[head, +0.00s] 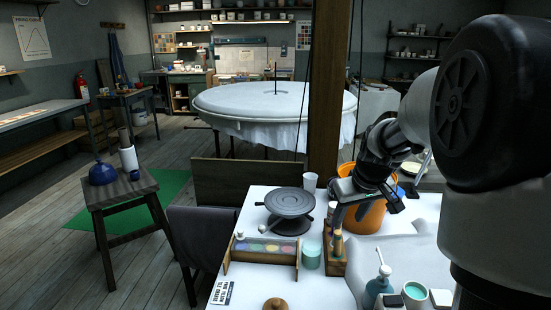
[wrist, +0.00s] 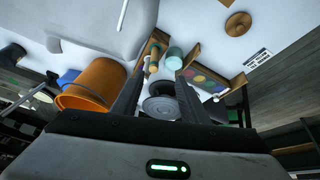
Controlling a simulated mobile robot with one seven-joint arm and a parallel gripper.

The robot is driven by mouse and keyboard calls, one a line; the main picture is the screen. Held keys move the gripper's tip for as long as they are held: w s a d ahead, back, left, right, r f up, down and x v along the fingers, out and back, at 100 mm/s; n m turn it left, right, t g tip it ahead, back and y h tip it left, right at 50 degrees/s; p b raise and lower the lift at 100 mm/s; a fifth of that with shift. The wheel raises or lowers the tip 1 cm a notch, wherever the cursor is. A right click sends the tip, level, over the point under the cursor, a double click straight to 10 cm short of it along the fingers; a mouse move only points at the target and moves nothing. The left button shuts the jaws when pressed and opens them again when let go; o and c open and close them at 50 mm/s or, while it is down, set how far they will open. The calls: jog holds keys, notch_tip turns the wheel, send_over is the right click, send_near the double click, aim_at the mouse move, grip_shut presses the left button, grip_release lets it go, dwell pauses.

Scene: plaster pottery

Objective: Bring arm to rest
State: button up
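My arm reaches in from the right in the head view, and my gripper (head: 370,212) hangs above the white work table (head: 255,200), in front of the orange bucket (head: 366,218). In the wrist view, the two dark fingers of my gripper (wrist: 156,92) stand wide apart with nothing held between them. The grey banding wheel (wrist: 160,107) shows beyond the gap between the fingers, and it also shows left of my gripper in the head view (head: 290,203).
A wooden tool holder (head: 336,262), a teal cup (head: 311,256) and a paint palette box (head: 262,258) stand close below my gripper. A wooden post (head: 324,90) rises behind the table. A soap bottle (head: 379,287) stands at the front right.

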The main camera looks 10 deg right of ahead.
jog(key=s+a+r+m, duration=0.1)
jog(key=s+a+r, duration=0.25)
jog(key=s, duration=0.55)
jog(key=s+a+r, duration=0.2)
jog(key=s+a, duration=0.2)
jog(key=s, duration=0.5)
jog(key=s+a+r+m, duration=0.15)
jog(key=s+a, duration=0.25)
jog(key=s, duration=0.5)
notch_tip(320, 180, up, 15)
jog(key=p, duration=1.5)
jog(key=shift+d+n+t, duration=0.25)
jog(key=shift+n+t, duration=0.05)
jog(key=shift+n, duration=0.05)
